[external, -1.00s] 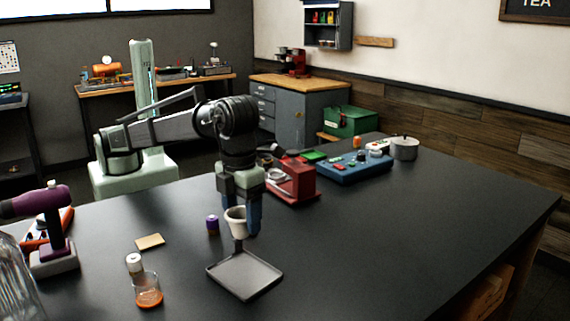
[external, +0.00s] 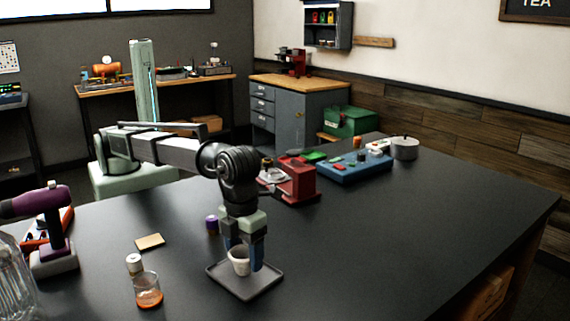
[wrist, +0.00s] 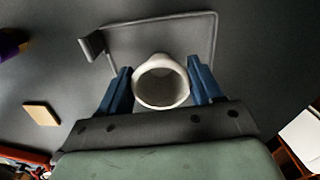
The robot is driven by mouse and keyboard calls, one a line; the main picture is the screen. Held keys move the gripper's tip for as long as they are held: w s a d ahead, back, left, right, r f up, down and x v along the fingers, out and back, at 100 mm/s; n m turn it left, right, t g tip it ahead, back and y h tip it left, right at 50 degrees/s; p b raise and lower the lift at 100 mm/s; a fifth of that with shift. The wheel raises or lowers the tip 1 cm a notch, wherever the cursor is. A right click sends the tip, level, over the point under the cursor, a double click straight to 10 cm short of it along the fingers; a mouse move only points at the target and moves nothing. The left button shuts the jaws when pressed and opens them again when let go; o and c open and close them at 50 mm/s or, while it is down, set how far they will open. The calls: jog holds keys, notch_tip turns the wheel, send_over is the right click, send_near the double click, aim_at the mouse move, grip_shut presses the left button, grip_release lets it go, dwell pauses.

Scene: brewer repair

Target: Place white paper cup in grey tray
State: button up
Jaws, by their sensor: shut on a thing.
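The white paper cup (external: 238,262) is upright between the fingers of my gripper (external: 246,258). In the wrist view the cup (wrist: 161,82) shows its open rim, with a blue finger of my gripper (wrist: 159,86) on each side. The gripper is shut on the cup. The grey tray (external: 246,293) lies flat on the dark table, and the cup is over its inner area. In the wrist view the tray's rim (wrist: 215,38) runs beyond the cup. I cannot tell whether the cup's base touches the tray.
Left of the tray stand a glass beaker with orange liquid (external: 148,291), a white-capped jar (external: 134,262) and a tan pad (external: 150,242). A red machine (external: 294,180) stands farther back. The table right of the tray is clear.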

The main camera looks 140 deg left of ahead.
jog(key=shift+f, duration=0.25)
jog(key=shift+f, duration=0.1)
jog(key=o, duration=1)
notch_tip(320, 180, up, 12)
dwell(0.5)
